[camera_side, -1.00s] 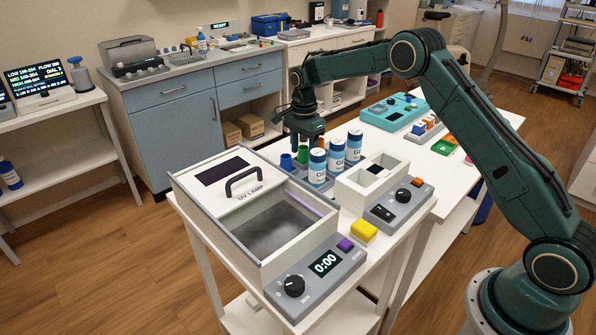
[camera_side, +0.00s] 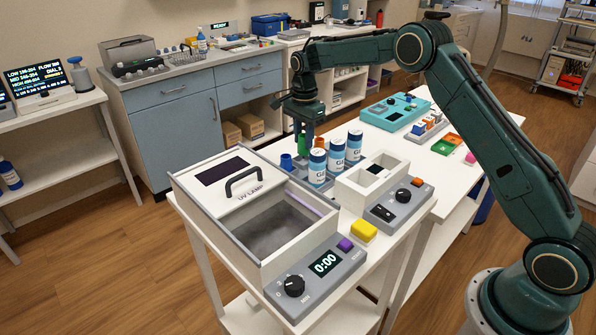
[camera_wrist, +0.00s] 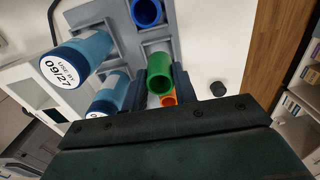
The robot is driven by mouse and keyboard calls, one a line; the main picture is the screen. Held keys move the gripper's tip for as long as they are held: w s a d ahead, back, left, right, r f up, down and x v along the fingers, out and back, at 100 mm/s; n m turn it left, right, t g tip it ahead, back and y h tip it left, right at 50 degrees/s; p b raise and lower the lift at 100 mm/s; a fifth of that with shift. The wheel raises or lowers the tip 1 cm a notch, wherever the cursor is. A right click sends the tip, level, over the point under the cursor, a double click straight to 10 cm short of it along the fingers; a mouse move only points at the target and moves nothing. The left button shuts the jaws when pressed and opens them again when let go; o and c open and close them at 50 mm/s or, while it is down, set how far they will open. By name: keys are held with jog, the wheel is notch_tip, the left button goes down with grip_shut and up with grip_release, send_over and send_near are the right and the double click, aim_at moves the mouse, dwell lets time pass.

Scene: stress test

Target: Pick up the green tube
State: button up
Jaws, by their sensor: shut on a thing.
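The green tube (camera_side: 304,145) is upright between the fingers of my gripper (camera_side: 304,133), which is shut on it. It hangs over the grey rack, just behind the white-and-blue bottles. In the wrist view the green tube (camera_wrist: 160,76) shows its open round end, close to the gripper's dark body. I cannot tell whether its lower end is fully clear of the rack.
A blue tube (camera_side: 286,161) stands left of the green one. Several labelled bottles (camera_side: 337,153) stand close in front. An orange piece (camera_wrist: 169,99) shows beside the green tube.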

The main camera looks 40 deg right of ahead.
notch_tip(320, 180, up, 16)
jog(key=shift+r, duration=0.15)
dwell(0.3)
dwell(0.6)
